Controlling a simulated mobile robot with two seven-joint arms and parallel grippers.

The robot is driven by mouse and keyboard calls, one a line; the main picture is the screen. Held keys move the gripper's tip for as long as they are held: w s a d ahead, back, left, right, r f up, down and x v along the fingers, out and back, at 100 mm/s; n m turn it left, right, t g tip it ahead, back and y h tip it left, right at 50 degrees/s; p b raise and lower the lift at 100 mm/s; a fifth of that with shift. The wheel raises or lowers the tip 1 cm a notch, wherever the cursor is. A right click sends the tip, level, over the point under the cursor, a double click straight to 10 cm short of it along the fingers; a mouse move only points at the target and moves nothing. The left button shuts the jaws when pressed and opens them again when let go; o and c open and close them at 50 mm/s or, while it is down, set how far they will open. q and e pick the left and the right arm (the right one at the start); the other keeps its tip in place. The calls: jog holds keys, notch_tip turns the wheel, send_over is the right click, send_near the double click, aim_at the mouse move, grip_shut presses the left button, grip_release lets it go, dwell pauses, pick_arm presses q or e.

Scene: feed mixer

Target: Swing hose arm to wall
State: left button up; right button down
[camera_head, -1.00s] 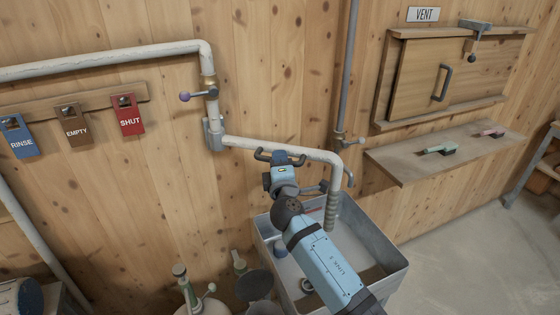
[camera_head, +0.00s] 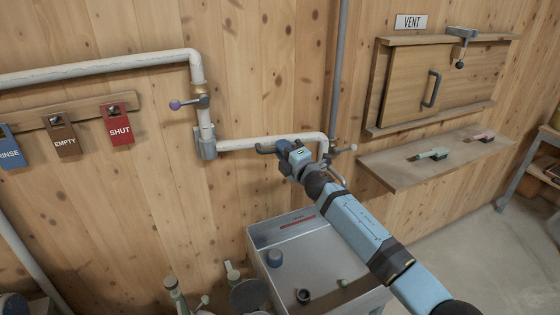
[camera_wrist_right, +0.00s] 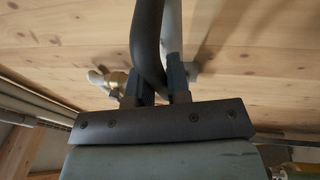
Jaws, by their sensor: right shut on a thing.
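The hose arm (camera_head: 245,143) is a white pipe running right from a grey pivot bracket (camera_head: 206,142) on the wooden wall. It appears nearly parallel to the wall and close to it; I cannot tell whether it touches. My right gripper (camera_head: 284,150) is at the pipe's outer half, shut on its dark handle (camera_head: 264,150). In the right wrist view the dark curved handle (camera_wrist_right: 148,45) passes between the fingers (camera_wrist_right: 157,88), with the pale pipe (camera_wrist_right: 172,30) behind it. The hose's hanging end is mostly hidden by my right arm. My left gripper is not in view.
A grey metal tub (camera_head: 262,238) stands below. A vertical grey pipe (camera_head: 338,75) with a valve lever (camera_head: 343,150) is near the hose arm's end. A shelf (camera_head: 400,170) juts out at right under the vent hatch (camera_head: 405,90). Tags hang at left.

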jog(key=shift+w+n+g+y+b, duration=0.5)
jog(key=shift+w+y, duration=0.15)
jog(key=shift+w, duration=0.2)
jog(key=shift+w+n+g+y+b, duration=0.45)
jog(key=shift+w+y, duration=0.2)
jog(key=shift+w, duration=0.2)
jog(key=c, duration=1.1)
grip_release()
jog(key=v, duration=1.4)
jog(key=shift+w+a+r, duration=0.1)
